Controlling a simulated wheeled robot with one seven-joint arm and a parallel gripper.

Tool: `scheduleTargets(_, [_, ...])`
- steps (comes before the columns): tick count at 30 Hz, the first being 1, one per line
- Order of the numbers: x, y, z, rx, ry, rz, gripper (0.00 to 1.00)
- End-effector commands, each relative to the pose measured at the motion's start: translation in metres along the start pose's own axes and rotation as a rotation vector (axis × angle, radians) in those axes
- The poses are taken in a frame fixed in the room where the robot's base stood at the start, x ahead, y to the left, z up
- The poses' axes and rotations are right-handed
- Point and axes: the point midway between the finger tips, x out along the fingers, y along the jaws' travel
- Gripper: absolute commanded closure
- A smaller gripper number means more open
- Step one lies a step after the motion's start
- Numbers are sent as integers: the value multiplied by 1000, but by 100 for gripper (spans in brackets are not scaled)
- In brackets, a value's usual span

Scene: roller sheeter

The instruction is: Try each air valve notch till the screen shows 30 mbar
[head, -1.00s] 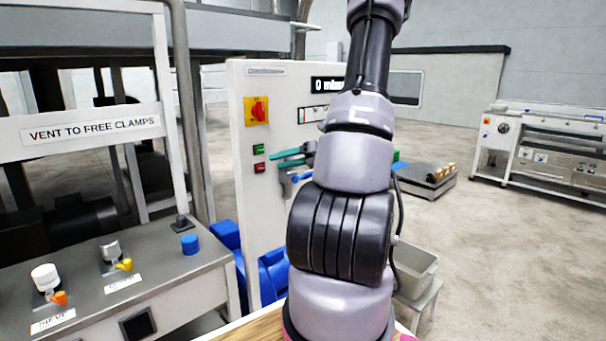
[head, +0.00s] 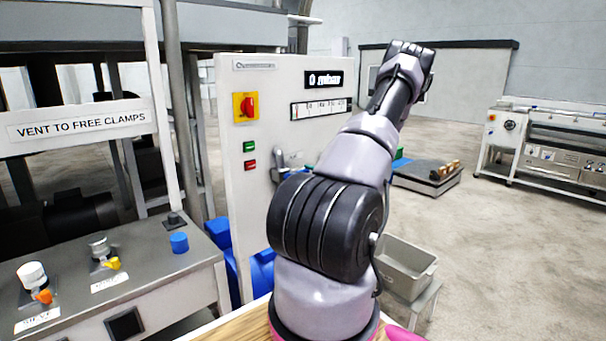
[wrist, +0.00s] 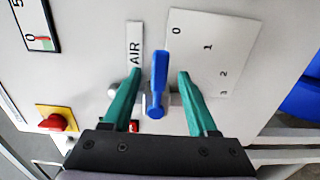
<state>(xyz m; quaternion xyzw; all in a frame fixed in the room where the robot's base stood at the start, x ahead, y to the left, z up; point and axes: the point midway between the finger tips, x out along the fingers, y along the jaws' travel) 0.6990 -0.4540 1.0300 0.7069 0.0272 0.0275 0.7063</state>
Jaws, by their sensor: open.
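The screen (head: 323,79) on the white panel (head: 241,200) reads 0 mbar in the head view. In the wrist view the blue air valve lever (wrist: 158,75) stands between the two teal fingers of my open gripper (wrist: 160,73), with a gap on each side. The AIR label (wrist: 135,45) is to its left. The plate (wrist: 205,60) with notch marks 0, 1, 2 and 3 is to its right; I cannot tell which mark the lever is set to.
A red rotary switch on yellow (head: 246,106) and green (head: 250,146) and red buttons (head: 251,165) are on the panel. A steel console (head: 140,255) with knobs stands at left.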

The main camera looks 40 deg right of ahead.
Motion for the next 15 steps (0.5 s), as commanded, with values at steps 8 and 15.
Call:
scheduleTargets(8, [36, 0, 0, -1, 2, 0, 41])
scheduleTargets(15, [40, 0, 0, 0, 0, 0, 41])
